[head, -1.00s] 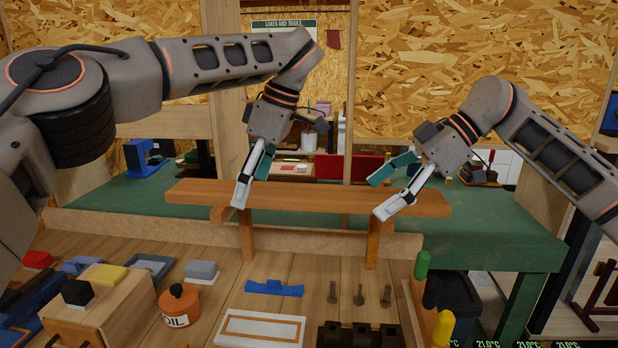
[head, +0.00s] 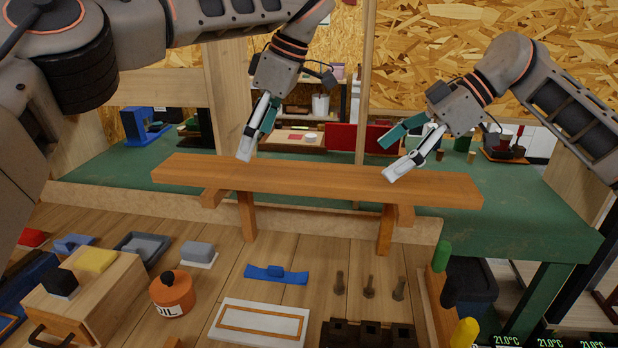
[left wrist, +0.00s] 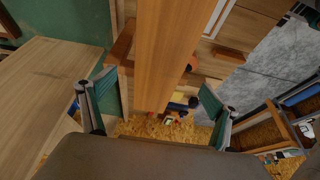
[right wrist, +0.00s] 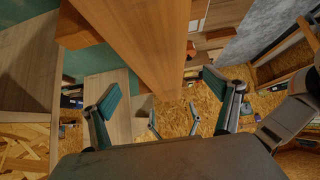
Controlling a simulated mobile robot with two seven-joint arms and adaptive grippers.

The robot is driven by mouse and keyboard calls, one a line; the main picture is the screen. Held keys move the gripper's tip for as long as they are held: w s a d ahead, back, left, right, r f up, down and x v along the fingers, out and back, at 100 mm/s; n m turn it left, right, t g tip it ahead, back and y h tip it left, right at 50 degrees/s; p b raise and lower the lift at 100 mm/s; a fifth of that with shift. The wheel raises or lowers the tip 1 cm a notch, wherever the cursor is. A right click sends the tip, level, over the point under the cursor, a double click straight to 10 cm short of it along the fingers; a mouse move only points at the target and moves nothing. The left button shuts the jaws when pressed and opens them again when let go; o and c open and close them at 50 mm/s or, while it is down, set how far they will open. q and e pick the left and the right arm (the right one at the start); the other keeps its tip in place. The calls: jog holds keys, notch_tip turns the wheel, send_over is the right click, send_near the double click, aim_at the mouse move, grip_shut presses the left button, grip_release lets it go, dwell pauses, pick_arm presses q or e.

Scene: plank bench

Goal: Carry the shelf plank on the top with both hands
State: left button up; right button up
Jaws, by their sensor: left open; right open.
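The shelf plank (head: 315,180) is a long orange-brown board lying across two wooden supports (head: 247,217) at the back of the bench. My left gripper (head: 252,143) is open above the left half of the plank. In the left wrist view the plank (left wrist: 172,50) runs between its spread fingers (left wrist: 157,105). My right gripper (head: 398,155) is open above the right half. In the right wrist view the plank (right wrist: 140,40) runs ahead of and between the spread fingers (right wrist: 165,95). Neither gripper visibly holds the plank.
The plank bench (head: 215,262) carries an orange oil pot (head: 172,294), a blue tool (head: 276,274), a framed white panel (head: 258,324), several upright pegs (head: 369,287) and a wooden box (head: 88,300). A green table (head: 540,210) stands behind.

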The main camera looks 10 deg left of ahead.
aim_at(246, 168)
pick_arm(q)
jog(key=x, duration=0.6)
jog(key=shift+a+f, duration=0.15)
jog(key=shift+f, duration=0.1)
pick_arm(e)
jog(key=x, duration=0.6)
jog(key=shift+w+a+f, duration=0.1)
jog(key=shift+a+f, duration=0.1)
pick_arm(q)
jog(key=c, duration=2.2)
pick_arm(e)
jog(key=c, duration=2.2)
jog(key=shift+r, duration=0.1)
